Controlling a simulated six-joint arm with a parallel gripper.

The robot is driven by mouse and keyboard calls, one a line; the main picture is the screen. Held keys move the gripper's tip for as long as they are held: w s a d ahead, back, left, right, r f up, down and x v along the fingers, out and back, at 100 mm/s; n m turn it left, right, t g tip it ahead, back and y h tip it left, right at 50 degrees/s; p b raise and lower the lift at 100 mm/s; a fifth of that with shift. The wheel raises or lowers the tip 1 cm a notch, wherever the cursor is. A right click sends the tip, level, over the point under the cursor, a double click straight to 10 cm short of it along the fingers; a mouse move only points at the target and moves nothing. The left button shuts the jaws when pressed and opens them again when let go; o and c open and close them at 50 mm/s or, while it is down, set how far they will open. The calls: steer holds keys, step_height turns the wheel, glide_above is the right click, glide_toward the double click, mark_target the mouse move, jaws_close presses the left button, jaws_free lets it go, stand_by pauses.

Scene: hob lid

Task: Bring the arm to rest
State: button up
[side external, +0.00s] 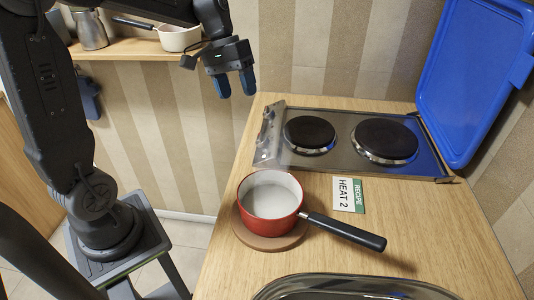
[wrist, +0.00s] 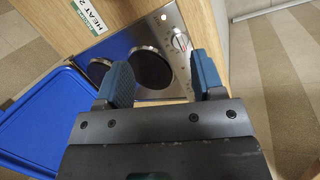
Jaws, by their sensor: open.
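My gripper (side external: 235,85) is open and empty, with its blue fingertips pointing down. In the side external view it hangs in the air left of and above the hob (side external: 342,161), clear of the counter. Its two fingers show apart in the wrist view (wrist: 164,84), with the hob (wrist: 186,83) beyond them. The hob's blue lid (side external: 476,75) stands open at the right, leaning back by the wall. A red saucepan (side external: 262,221) with a pale inside and a black handle stands on a round wooden board (side external: 262,243) on the counter.
A recipe card (side external: 348,194) reading "HEAT 2" lies between the hob and the saucepan. A sink rim (side external: 350,283) is at the front of the counter. A shelf (side external: 130,48) with a white pan (side external: 178,38) and a metal jug (side external: 89,30) is behind my arm.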

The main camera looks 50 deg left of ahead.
steer(key=s+d+m+t+y, duration=0.2)
steer(key=s+d, duration=0.2)
steer(key=s, duration=0.3)
steer(key=s+d+r+m+t+y, duration=0.1)
steer(key=s+d+m+t+y, duration=0.1)
steer(key=s, duration=0.6)
steer(key=shift+d+m+t, duration=0.6)
steer(key=shift+d, duration=0.8)
